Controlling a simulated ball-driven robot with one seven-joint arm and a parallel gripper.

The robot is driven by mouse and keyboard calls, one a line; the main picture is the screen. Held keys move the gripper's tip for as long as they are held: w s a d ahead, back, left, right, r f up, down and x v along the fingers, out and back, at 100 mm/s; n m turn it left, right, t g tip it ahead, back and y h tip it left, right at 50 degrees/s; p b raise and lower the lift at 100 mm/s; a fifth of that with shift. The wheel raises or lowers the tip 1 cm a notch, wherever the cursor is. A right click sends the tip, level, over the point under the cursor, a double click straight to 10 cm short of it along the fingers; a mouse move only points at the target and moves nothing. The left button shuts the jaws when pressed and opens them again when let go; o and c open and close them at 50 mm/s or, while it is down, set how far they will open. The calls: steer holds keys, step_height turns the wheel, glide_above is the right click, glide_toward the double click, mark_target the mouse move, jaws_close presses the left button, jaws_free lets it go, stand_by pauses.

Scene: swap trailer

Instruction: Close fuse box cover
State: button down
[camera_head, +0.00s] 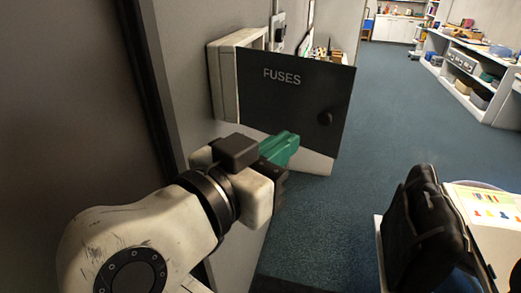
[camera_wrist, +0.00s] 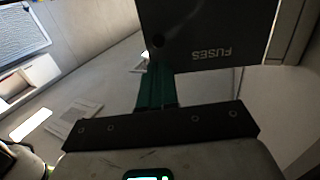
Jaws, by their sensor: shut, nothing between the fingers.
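The fuse box (camera_head: 223,82) is a pale box on the grey wall. Its dark cover (camera_head: 290,98), marked FUSES, stands open, swung out from the wall. A round black knob (camera_head: 325,118) sits near the cover's outer edge. My gripper (camera_head: 291,141) has green fingers, shut and empty, and overlaps the cover's lower part in the head view. The wrist view shows the cover (camera_wrist: 215,35) upside down, with the gripper's fingers (camera_wrist: 157,70) close to its edge near the knob. I cannot tell whether they touch it.
A black bag (camera_head: 420,225) rests by a pale surface with a colored sheet (camera_head: 490,210) at the lower right. White shelving (camera_head: 470,75) stands at the far right. The blue floor (camera_head: 385,125) beyond the cover is clear.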

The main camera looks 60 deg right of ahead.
mark_target(321, 119)
steer(key=d, duration=0.2)
steer(key=d+p, duration=0.1)
steer(key=d, duration=0.2)
steer(key=d+p, duration=0.1)
steer(key=d, duration=0.2)
steer(key=shift+s+d+f, duration=0.1)
steer(key=shift+s, duration=0.2)
steer(key=shift+d+f, duration=0.1)
steer(key=shift+d, duration=0.05)
